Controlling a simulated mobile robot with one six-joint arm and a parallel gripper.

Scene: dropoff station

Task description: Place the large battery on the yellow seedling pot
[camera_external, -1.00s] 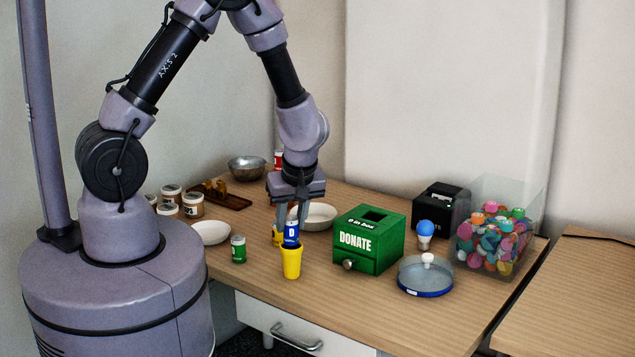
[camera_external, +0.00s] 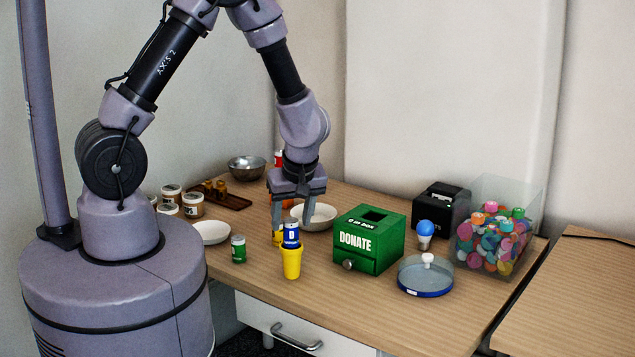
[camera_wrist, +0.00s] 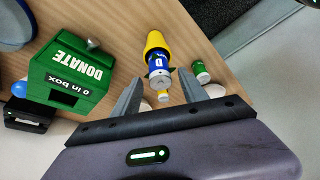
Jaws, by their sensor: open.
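The large battery (camera_external: 291,235) is blue with a white band and a letter D. It stands upright in the mouth of the yellow seedling pot (camera_external: 292,263), its lower end hidden inside the rim. In the wrist view the battery (camera_wrist: 159,73) and the pot (camera_wrist: 155,41) show beyond my fingers. My gripper (camera_external: 291,225) is open, its fingers spread apart around and just above or behind the battery's top. In the wrist view my gripper (camera_wrist: 160,88) shows a clear gap between each finger and the battery.
A green battery (camera_external: 238,249) stands left of the pot, with a yellow item (camera_external: 277,237) behind it. The green donate box (camera_external: 370,240) is close on the right. White bowls (camera_external: 313,216) sit behind. A blue-rimmed dish (camera_external: 425,278) lies farther right.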

